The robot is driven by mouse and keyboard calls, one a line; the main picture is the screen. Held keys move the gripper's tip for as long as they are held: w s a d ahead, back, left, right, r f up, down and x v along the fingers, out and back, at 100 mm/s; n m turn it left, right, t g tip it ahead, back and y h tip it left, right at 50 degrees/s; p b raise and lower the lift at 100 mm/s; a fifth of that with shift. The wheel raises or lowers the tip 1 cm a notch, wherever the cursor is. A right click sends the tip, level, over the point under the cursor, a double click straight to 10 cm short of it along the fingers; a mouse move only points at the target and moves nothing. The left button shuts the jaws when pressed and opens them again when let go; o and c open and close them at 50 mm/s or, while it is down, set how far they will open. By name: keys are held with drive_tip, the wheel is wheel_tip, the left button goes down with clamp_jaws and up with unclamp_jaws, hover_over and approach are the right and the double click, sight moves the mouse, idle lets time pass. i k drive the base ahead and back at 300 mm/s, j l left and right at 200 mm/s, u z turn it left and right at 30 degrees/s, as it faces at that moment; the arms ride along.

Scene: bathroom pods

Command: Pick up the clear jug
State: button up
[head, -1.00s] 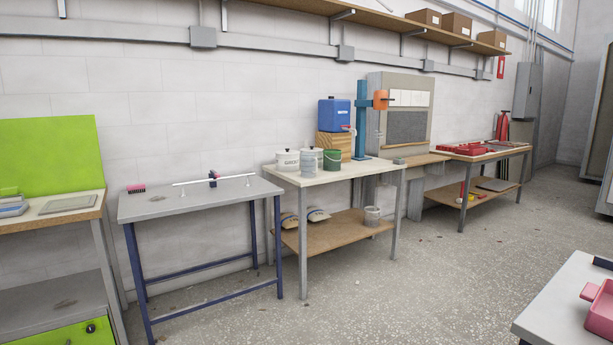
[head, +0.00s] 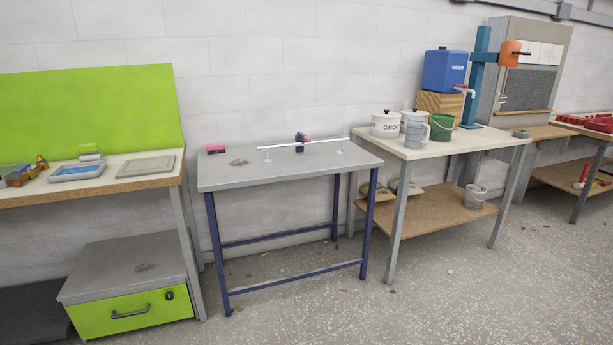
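The clear jug (head: 416,133) stands upright on the pale top of the middle workbench (head: 470,140), near its front left part. It looks greyish and see-through, with a handle on its right side. It stands in front of a white lidded pot (head: 386,124) marked with lettering and to the left of a green bucket (head: 442,127). My gripper is not in view.
A blue container (head: 445,70) sits on a wooden block behind the jug, beside a blue post (head: 477,75). A grey table (head: 290,168) with a white rail stands left, and a green-backed bench (head: 90,175) further left.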

sight(415, 125)
drive_tip(key=i, duration=2)
drive_tip(key=i+j+z, duration=0.2)
drive_tip(key=i, duration=0.25)
drive_tip(key=i+z, duration=0.2)
drive_tip(key=i, duration=0.3)
drive_tip(key=i+j+z, duration=0.15)
drive_tip(key=i, duration=0.25)
drive_tip(key=i+j+z, duration=0.2)
drive_tip(key=i+j, duration=0.2)
drive_tip(key=i, duration=0.05)
